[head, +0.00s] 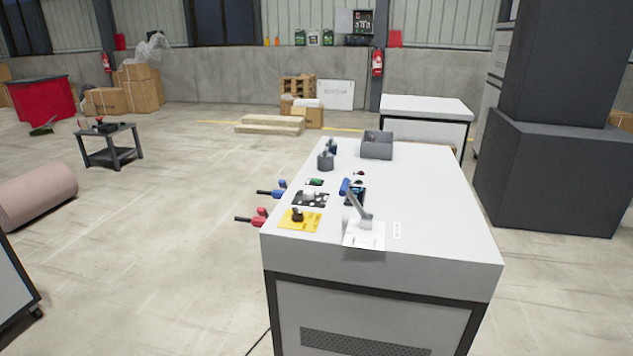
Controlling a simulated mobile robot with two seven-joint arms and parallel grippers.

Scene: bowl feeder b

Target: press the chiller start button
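A white console (440,215) stands in the head view with several controls on its top. A small panel with a green button (315,182) lies near its left edge. Labels are too small to read, so I cannot tell which control is the chiller start button. Neither of my grippers is in view.
A yellow plate with a black knob (297,215) sits near the console's front left. Blue (279,190) and red (260,217) valve handles stick out from its left side. A grey open box (377,146) stands at the back. Floor to the left is largely clear.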

